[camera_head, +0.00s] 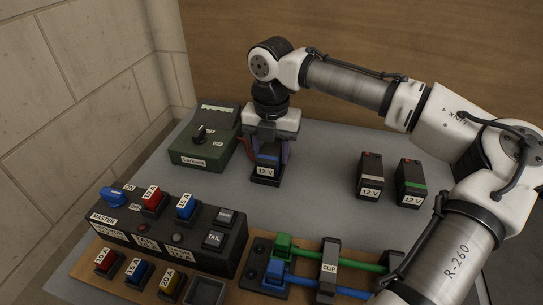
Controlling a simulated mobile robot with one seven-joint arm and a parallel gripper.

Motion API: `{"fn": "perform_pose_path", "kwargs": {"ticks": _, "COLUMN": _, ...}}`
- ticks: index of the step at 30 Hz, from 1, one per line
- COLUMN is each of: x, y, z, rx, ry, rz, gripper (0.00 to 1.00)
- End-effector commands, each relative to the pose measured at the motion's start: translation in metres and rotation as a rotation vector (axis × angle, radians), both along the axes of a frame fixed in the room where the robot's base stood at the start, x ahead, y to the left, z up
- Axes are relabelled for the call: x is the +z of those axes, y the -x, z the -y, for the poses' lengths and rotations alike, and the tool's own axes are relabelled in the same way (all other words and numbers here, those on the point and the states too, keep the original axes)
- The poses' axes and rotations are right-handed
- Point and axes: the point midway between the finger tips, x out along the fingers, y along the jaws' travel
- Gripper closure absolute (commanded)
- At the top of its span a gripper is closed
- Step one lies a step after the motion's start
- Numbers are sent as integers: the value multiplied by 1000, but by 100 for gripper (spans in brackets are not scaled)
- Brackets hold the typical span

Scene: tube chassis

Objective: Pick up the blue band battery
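The blue band battery (267,172) is a dark block with a blue band and a white 12 V label. It stands upright on the grey table, right of the green box. My gripper (268,155) points down over it, with one finger at its left side and one at its right. The battery's top is hidden by the gripper. I cannot tell whether the fingers touch its sides.
Two more 12 V batteries stand to the right, one with a pale band (370,177) and one with a green band (410,182). A green box (203,145) with a knob is close on the left. A switch panel (160,230) and cable clip board (325,270) lie in front.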

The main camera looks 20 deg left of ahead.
Motion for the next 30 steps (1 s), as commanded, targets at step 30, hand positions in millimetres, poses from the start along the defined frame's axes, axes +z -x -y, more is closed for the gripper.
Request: {"fn": "perform_pose_path", "kwargs": {"ticks": 30, "x": 49, "y": -1, "z": -1, "rx": 1, "ry": -4, "rz": 2, "gripper": 100}}
